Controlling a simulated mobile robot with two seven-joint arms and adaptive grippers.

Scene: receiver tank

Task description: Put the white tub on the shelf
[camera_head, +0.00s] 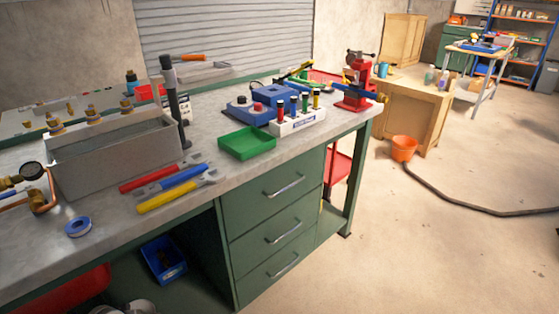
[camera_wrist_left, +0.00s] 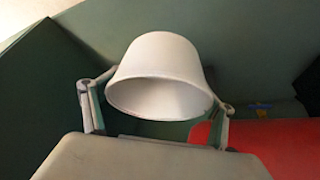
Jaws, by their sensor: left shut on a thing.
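In the left wrist view, the white tub (camera_wrist_left: 165,55) sits between the two fingers of my left gripper (camera_wrist_left: 155,97), which is shut on it. Its wide open mouth faces the camera, and its narrower closed end points away. Pale rounded shapes (camera_head: 140,306) show at the bottom edge of the head view, below the bench; I cannot tell whether they are the tub. A blue shelf rack (camera_head: 525,16) with several items stands at the far back right. A green lower shelf (camera_head: 333,222) shows under the bench's right end. My right gripper is not in view.
The workbench (camera_head: 215,120) carries a grey tank (camera_head: 115,160), wrenches and a green tray (camera_head: 247,143). Below are a blue bin (camera_head: 163,262) and a red bin (camera_head: 62,292); red also shows beside the tub in the wrist view. Open floor lies right, crossed by a hose.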

